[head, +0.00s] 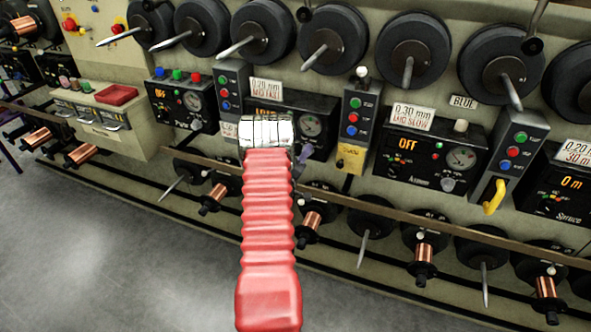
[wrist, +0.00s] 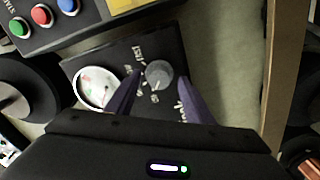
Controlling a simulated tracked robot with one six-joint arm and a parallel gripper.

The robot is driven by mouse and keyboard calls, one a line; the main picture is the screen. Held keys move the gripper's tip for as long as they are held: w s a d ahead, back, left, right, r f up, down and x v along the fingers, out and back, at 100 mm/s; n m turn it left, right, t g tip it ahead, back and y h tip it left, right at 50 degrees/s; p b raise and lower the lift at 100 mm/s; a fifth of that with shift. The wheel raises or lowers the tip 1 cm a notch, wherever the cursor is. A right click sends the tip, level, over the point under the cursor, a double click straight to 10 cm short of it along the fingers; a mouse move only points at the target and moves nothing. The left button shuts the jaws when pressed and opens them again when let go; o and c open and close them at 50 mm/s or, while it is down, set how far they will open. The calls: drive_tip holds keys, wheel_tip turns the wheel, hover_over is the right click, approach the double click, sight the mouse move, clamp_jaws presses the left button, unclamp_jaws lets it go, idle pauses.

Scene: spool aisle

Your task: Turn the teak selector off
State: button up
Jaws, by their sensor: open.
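A black control panel (head: 290,105) with an orange display and a round gauge (head: 311,125) stands behind my arm in the head view. My arm hides its lower part, and I cannot read its name there. In the wrist view, the panel (wrist: 140,55) shows a white gauge (wrist: 97,87) and a grey round selector knob (wrist: 158,74) with small printed marks. The name lettering beside the knob is mostly hidden by a finger. My gripper (wrist: 161,77) is open, with one purple finger on each side of the knob. I cannot tell whether either finger touches it.
A button box (head: 357,117) with a yellow tag stands right of the panel. Further right is another panel (head: 425,150) reading OFF. Black spools (head: 333,35) on pegs project above. A brown rail (head: 390,213) runs below, also close by in the wrist view (wrist: 283,70).

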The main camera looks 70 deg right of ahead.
drive_tip(key=w+a, duration=0.1)
drive_tip(key=a, duration=1.2)
drive_tip(key=shift+w, duration=0.15)
idle(0.3)
